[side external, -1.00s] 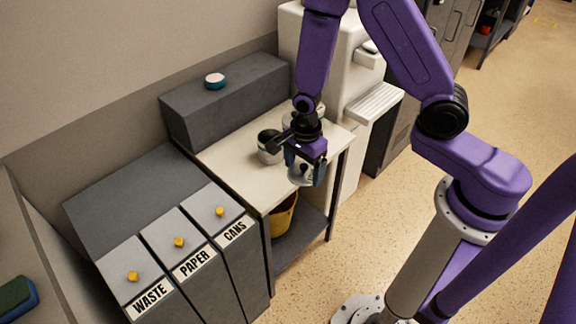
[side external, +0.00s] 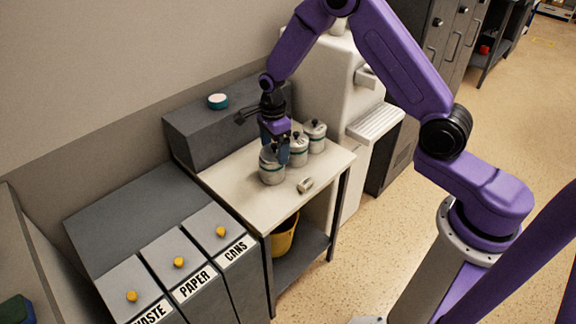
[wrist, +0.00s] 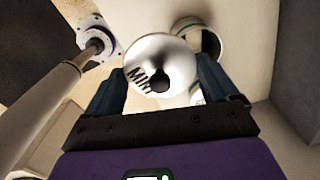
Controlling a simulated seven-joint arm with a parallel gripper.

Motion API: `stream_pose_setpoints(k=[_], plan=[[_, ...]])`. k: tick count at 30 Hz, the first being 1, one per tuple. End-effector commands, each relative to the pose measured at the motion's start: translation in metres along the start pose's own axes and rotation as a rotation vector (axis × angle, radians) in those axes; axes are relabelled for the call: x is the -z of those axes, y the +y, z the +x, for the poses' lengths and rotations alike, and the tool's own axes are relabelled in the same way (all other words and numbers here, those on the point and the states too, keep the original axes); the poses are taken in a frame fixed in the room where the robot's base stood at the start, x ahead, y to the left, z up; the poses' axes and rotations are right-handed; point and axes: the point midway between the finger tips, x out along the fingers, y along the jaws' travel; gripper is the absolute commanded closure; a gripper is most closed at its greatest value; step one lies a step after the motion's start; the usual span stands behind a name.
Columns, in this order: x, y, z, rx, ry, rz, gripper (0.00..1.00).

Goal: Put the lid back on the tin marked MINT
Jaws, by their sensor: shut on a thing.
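The lid (wrist: 150,52) is pale and round with a black knob, and its lettering, partly hidden, begins "MIN". It sits between the two dark blue fingers of my gripper (wrist: 163,66), which is shut on it. In the side view my gripper (side external: 274,150) points down at the top of the leftmost grey tin (side external: 271,173), which has a green band. The fingers hide that tin's mouth, so I cannot tell whether the lid is seated or just above. In the wrist view a round rim with a dark part (wrist: 208,42) shows partly behind the lid.
Two more lidded tins, a middle one (side external: 298,146) and a far one (side external: 316,132), stand close on the right. A small can (side external: 305,185) lies on the bench (side external: 240,190). A grey box (side external: 195,130) with a teal-sided round item (side external: 218,102) stands behind.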

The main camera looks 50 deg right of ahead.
Motion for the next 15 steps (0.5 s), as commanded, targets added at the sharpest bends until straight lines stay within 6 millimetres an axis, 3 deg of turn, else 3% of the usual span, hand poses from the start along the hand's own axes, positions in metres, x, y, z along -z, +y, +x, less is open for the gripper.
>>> stream_pose_setpoints(k=[1,6,15], plan=[[0.004,-0.014,-0.002,0.003,-0.001,0.019,0.42],[0.013,-0.043,-0.010,0.001,-0.001,0.062,0.42],[0.020,-0.057,-0.011,-0.002,0.000,0.085,0.42]])
